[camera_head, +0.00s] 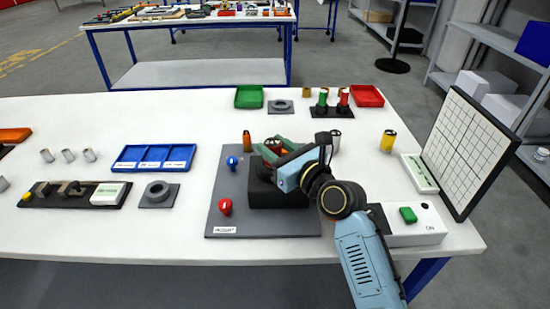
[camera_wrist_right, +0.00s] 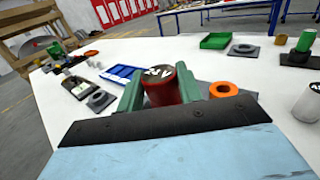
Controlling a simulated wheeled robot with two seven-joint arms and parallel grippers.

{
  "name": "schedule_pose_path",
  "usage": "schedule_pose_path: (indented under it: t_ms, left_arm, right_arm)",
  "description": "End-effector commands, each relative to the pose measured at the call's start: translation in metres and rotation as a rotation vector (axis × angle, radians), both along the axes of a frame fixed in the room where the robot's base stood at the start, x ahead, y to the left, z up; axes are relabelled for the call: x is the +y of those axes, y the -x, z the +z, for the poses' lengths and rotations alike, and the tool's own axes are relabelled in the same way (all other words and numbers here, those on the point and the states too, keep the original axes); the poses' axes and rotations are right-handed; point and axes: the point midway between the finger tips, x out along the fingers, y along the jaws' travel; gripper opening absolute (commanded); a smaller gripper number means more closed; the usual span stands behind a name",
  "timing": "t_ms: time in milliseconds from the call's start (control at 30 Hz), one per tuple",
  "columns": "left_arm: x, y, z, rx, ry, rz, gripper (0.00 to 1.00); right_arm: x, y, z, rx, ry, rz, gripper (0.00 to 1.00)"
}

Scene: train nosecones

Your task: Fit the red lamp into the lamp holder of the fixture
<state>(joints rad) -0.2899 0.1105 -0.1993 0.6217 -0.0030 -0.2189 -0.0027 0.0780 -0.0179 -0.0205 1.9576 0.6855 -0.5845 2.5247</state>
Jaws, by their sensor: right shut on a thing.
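The red lamp (camera_wrist_right: 160,86) stands between the green fingers of my right gripper (camera_wrist_right: 160,80), which is shut on it. White marks show on its top. In the head view the lamp (camera_head: 273,146) and my right gripper (camera_head: 274,148) are over the back part of the fixture (camera_head: 226,185), a grey plate with a black block (camera_head: 278,196). The lamp holder cannot be made out; my gripper and wrist cover part of the block. Whether the lamp touches the fixture cannot be told. My left gripper is not in view.
The fixture carries a blue knob (camera_head: 232,163) and a red knob (camera_head: 225,207). A blue tray (camera_head: 154,158) lies left; a white box with a green button (camera_head: 408,215) and an upright grid panel (camera_head: 466,150) stand right.

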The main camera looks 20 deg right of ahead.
Motion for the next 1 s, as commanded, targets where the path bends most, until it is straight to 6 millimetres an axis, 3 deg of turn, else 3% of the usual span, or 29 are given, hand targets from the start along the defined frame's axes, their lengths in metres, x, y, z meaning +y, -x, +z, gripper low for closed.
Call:
schedule_pose_path:
  t_ms: [33,100,467,500,667,1000]
  left_arm:
    - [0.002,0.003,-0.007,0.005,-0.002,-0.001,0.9]
    - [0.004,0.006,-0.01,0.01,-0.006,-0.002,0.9]
    - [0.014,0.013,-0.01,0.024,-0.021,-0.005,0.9]
    - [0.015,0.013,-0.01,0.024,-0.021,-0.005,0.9]
    - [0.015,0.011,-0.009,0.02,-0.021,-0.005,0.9]
    - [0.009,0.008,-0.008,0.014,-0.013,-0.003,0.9]
  right_arm:
    - [0.0,0.0,-0.013,0.003,0.003,0.001,0.11]
    - [-0.001,0.0,-0.019,0.001,0.003,0.0,0.11]
    - [0.0,0.0,-0.022,0.0,-0.001,0.0,0.11]
    - [0.0,0.0,-0.023,0.001,-0.001,-0.001,0.37]
    - [0.0,0.0,-0.022,0.001,-0.001,-0.001,0.57]
    - [0.0,0.0,-0.018,-0.001,0.001,0.0,0.57]
